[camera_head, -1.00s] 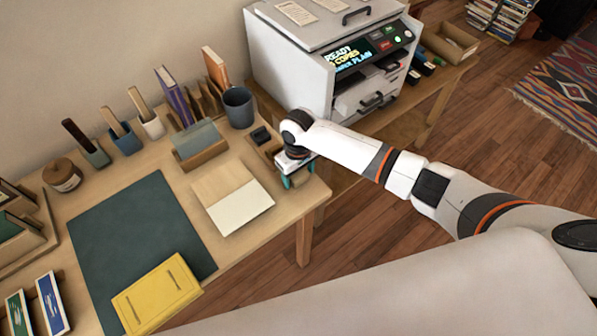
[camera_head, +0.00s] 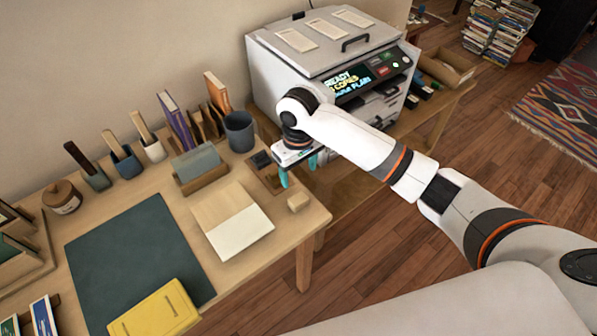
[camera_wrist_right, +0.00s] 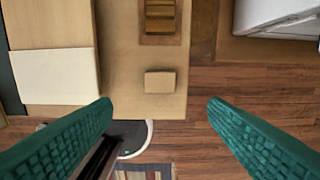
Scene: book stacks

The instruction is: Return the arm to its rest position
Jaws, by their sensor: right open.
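My right arm reaches in from the right in the head view. Its gripper (camera_head: 298,171) has teal fingers and hangs above the right end of the wooden desk (camera_head: 283,225), in front of the copier. In the right wrist view the gripper (camera_wrist_right: 160,115) is open, with its fingers wide apart and nothing between them. A small tan block (camera_head: 298,202) sits on the desk's right corner, apart from the fingers; it also shows in the right wrist view (camera_wrist_right: 160,82). My left gripper is not in view.
The grey copier (camera_head: 310,70) stands close behind my right arm. A grey cup (camera_head: 239,132), a dark green mat (camera_head: 135,255), a yellow book (camera_head: 158,312) and a two-tone board (camera_head: 225,205) occupy the desk. The wooden floor (camera_head: 390,235) at the right is open.

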